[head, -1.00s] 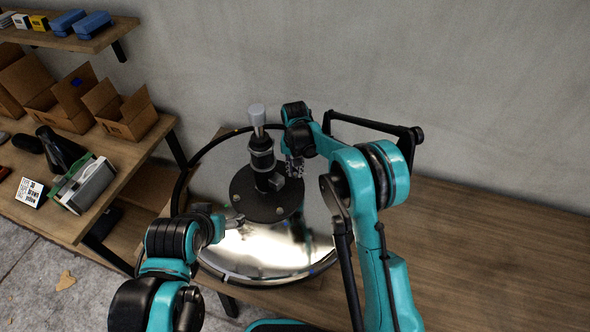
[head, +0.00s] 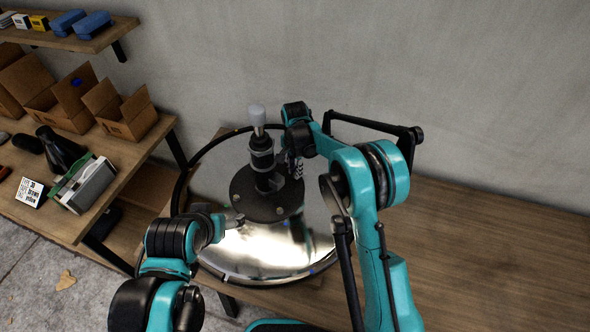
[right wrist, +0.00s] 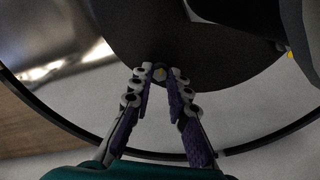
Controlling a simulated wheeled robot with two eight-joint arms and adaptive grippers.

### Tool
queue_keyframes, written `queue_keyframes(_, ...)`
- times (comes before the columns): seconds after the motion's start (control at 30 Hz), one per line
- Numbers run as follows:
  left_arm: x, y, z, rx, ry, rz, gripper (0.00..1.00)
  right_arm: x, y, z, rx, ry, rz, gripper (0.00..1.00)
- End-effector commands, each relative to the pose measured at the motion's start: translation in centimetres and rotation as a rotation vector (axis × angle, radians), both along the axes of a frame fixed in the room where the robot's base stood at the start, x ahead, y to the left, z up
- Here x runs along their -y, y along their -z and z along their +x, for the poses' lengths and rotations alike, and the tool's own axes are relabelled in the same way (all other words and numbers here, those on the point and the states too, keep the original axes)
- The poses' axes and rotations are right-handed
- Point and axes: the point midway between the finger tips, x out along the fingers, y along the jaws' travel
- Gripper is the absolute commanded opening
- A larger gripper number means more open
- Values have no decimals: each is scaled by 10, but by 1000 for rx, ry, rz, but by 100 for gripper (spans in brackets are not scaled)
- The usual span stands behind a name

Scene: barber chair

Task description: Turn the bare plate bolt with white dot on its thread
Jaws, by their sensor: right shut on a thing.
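The dark round base plate (head: 250,205) lies on the shiny disc, with the chair's black post (head: 262,155) and grey-topped lever (head: 257,115) rising from it. Small bolts show around the plate. My right gripper (right wrist: 160,72) is at the plate's edge, its fingertips shut around a small bolt (right wrist: 160,73) with a yellowish spot. No white dot can be made out. In the head view the right gripper (head: 293,167) points down beside the post and hides its bolt. My left gripper (head: 238,220) is low at the plate's front left; its jaws are too small to read.
The large mirror-like disc (head: 225,170) has a dark rim and rests on a wooden table (head: 480,240). The table's right side is clear. Shelves with cardboard boxes (head: 120,112), a black bottle (head: 62,150) and a white card (head: 31,192) stand at the left.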

Motion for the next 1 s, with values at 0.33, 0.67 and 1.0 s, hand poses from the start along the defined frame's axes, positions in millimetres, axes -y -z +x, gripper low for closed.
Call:
queue_keyframes(0.33, 0, 0, 0, 0, 0, 0, 71, 0, 0, 0, 1, 19, 0, 0)
queue_keyframes(0.67, 0, 0, 0, 0, 0, 0, 71, 0, 0, 0, 1, 18, 1, 37)
queue_keyframes(1.0, 0, 0, 0, 0, 0, 0, 71, 0, -8, 0, 0, 18, 0, 37)
